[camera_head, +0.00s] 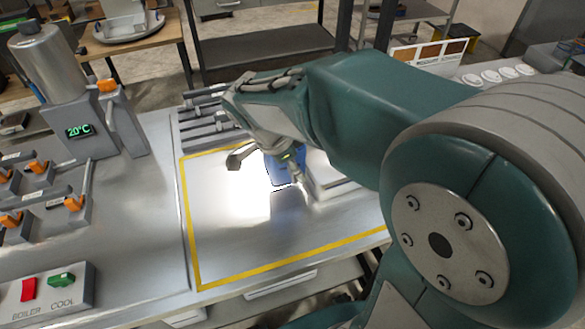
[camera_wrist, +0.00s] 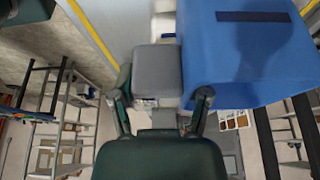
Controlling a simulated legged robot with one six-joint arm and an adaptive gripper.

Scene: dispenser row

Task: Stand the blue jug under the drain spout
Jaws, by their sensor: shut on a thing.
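The blue jug (camera_head: 287,168) is at the bench's marked area in the head view, partly hidden by my gripper (camera_head: 268,163). In the wrist view its large blue body (camera_wrist: 250,50) fills the upper right. My gripper also shows there (camera_wrist: 160,98), its fingers closed on either side of a grey block (camera_wrist: 157,72) beside the blue body, seemingly the jug's handle. Whether the jug touches the bench is unclear. A steel boiler (camera_head: 47,62) with a 20°C display and an orange-handled valve (camera_head: 107,85) stands at the left. I cannot make out which outlet is the drain spout.
Several orange-handled taps (camera_head: 75,203) stand at the left bench edge. A switch box (camera_head: 45,290) with red and green switches is at the front left. A yellow line (camera_head: 295,258) borders a mostly clear steel area. Slatted grey bars (camera_head: 205,120) lie behind it.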

